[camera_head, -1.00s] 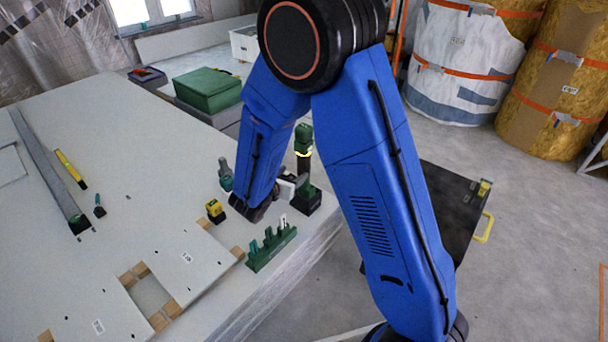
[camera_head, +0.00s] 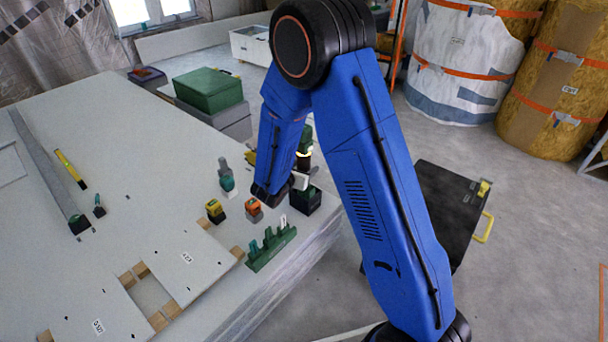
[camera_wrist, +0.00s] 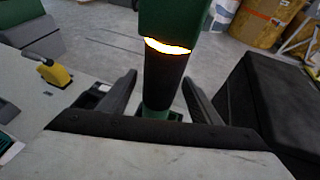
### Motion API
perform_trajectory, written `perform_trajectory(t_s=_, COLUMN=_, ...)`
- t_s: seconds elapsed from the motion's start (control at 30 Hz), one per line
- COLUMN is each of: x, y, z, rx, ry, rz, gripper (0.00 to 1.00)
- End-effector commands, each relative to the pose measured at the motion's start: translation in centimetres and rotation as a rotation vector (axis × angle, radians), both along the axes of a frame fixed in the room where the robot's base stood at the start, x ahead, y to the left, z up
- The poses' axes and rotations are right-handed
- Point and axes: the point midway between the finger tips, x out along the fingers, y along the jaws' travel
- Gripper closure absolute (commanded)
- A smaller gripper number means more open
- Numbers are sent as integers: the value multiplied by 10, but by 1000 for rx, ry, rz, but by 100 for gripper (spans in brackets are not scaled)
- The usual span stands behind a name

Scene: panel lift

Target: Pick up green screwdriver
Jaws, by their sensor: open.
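The green screwdriver (camera_head: 305,150) stands upright in a dark block (camera_head: 305,203) near the table's right edge. In the wrist view the screwdriver (camera_wrist: 165,80) shows a green upper body, a lit yellow band, a black grip and a green lower end. My gripper (camera_wrist: 158,98) is open, with one finger on each side of the black grip. I cannot tell whether either finger touches it. In the head view my gripper (camera_head: 298,182) is beside the screwdriver, and my arm partly covers it.
A green rack (camera_head: 270,249) of small tools stands in front. A yellow device (camera_head: 215,211), an orange-topped device (camera_head: 254,210) and a grey-teal tool (camera_head: 226,176) stand to the left. A green case (camera_head: 208,90) is behind. The table's right edge is close.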

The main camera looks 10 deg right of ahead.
Motion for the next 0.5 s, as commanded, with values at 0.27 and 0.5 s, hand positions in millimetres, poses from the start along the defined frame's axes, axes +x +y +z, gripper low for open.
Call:
perform_trajectory(t_s=0.27, x=0, y=0, z=0, rx=0, ry=0, rz=0, gripper=71)
perform_trajectory(t_s=0.5, x=0, y=0, z=1, rx=0, ry=-2, rz=1, gripper=100)
